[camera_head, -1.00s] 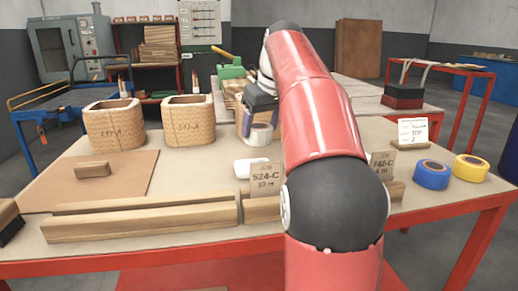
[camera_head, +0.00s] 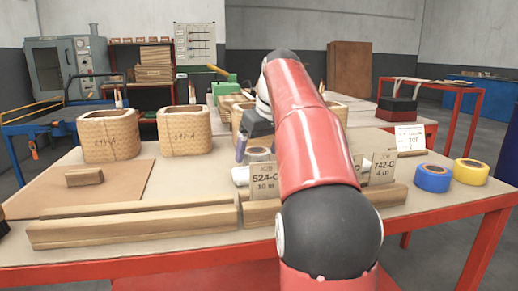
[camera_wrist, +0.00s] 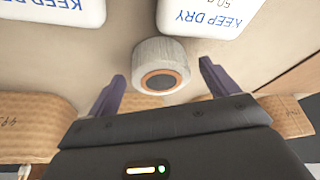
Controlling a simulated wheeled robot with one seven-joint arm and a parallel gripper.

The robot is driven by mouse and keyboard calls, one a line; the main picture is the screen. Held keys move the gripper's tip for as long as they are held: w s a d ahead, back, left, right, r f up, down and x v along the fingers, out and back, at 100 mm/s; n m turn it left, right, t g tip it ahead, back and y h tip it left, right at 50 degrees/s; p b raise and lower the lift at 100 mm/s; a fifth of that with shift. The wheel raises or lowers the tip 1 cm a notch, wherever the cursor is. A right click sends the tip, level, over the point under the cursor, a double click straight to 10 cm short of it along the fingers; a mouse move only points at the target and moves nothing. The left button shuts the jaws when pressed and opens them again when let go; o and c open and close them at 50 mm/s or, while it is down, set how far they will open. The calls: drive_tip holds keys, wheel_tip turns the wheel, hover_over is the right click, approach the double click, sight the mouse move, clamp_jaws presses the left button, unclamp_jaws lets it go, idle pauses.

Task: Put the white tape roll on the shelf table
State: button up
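The white tape roll (camera_wrist: 160,65) lies flat on the workbench in the wrist view, with an orange-brown ring around its dark centre. My gripper (camera_wrist: 161,75) is open, with one purple finger on each side of the roll; I see no contact. In the head view the roll (camera_head: 258,154) is partly hidden behind my arm and a label card. My gripper's dark body shows just above it. A red table (camera_head: 455,87) stands at the back right, and a red shelf unit (camera_head: 110,82) at the back left; I cannot tell which is the shelf table.
White "KEEP DRY" packets (camera_wrist: 210,15) lie close to the roll. Job cards (camera_head: 264,184) and wooden bars (camera_head: 130,230) line the front. Blue (camera_head: 432,178) and yellow (camera_head: 471,172) tape rolls sit at right.

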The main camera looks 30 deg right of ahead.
drive_tip(key=shift+r, duration=0.1)
drive_tip(key=p+v, duration=0.4)
drive_tip(key=v, duration=0.8)
drive_tip(key=shift+p, duration=0.4)
